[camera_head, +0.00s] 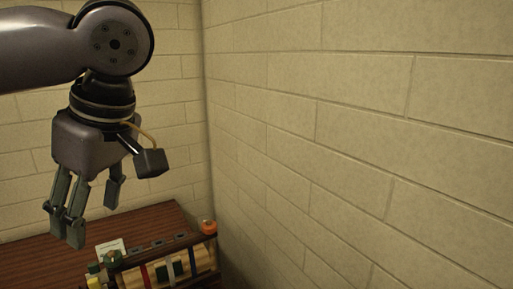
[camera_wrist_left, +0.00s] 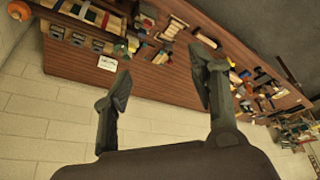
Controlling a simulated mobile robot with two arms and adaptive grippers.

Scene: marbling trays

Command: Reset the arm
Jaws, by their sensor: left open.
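My left arm comes in from the upper left in the head view, with its left gripper (camera_head: 92,218) hanging down above a dark wooden table (camera_head: 45,258). The fingers are apart, with nothing between them. In the left wrist view the same gripper (camera_wrist_left: 165,95) shows two spread fingers with an empty gap, and the table (camera_wrist_left: 75,66) lies beyond them. The fingers look clear of the table and its objects. My right gripper is in neither view.
A wooden rack (camera_head: 178,268) with coloured items and an orange round thing (camera_head: 209,227) stand at the table's right end, near the brick wall (camera_head: 360,130). A small white card (camera_wrist_left: 107,63) lies by the rack. Several tools and blocks crowd the table's far side.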

